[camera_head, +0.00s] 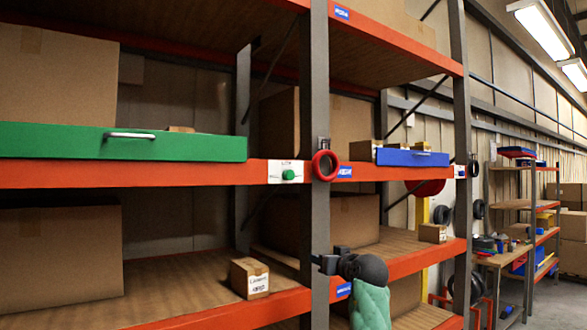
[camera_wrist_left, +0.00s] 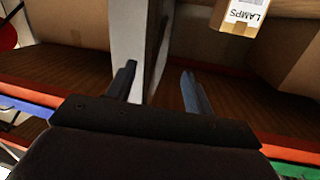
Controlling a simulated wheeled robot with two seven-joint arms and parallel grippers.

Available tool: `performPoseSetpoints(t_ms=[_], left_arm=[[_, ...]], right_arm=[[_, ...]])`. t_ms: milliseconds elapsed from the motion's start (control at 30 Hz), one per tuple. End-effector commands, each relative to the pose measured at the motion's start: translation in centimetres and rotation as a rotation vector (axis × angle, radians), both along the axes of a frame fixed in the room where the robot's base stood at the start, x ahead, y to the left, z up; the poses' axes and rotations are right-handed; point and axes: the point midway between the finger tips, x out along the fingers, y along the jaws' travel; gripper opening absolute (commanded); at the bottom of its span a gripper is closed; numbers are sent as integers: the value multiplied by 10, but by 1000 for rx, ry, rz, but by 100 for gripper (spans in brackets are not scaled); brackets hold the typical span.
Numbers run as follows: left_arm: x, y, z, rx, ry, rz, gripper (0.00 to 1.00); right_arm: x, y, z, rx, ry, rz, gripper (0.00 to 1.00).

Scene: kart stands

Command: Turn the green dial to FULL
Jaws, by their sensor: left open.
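The green dial (camera_head: 288,174) is a small round knob on a white plate (camera_head: 274,172), fixed to the orange shelf beam left of the grey post. Its pointer direction and the plate's lettering are too small to read. My left gripper (camera_head: 326,260) is in front of the lower part of the post, below and right of the dial, apart from it. In the left wrist view its two fingers (camera_wrist_left: 160,85) are spread with nothing between them. I cannot make out the dial in that view. My right gripper is in neither view.
A red ring (camera_head: 325,165) hangs on the post (camera_head: 316,110), close right of the dial. A small carton (camera_head: 249,278) stands on the lower shelf, left of my gripper.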

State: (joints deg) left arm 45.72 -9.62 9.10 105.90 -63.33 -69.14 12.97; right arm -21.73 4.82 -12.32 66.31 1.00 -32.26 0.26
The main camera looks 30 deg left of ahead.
Motion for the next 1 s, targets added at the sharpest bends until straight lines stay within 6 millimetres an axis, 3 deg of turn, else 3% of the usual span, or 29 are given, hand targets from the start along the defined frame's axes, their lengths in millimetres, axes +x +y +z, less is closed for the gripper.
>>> performPoseSetpoints(t_ms=[33, 200, 400, 600, 767, 1000], left_arm=[[-1, 4, 38, 0, -28, 25, 52], [-8, 20, 128, 5, -96, 111, 52], [-21, 32, 204, 6, -153, 183, 52], [-28, 37, 234, 7, -174, 214, 52], [-27, 44, 238, 7, -176, 219, 52], [-17, 69, 240, 7, -176, 219, 52]], right_arm=[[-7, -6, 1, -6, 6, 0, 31], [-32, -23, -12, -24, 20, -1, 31], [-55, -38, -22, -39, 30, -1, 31], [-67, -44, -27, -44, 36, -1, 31], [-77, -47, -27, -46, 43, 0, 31], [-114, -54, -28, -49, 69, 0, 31]])
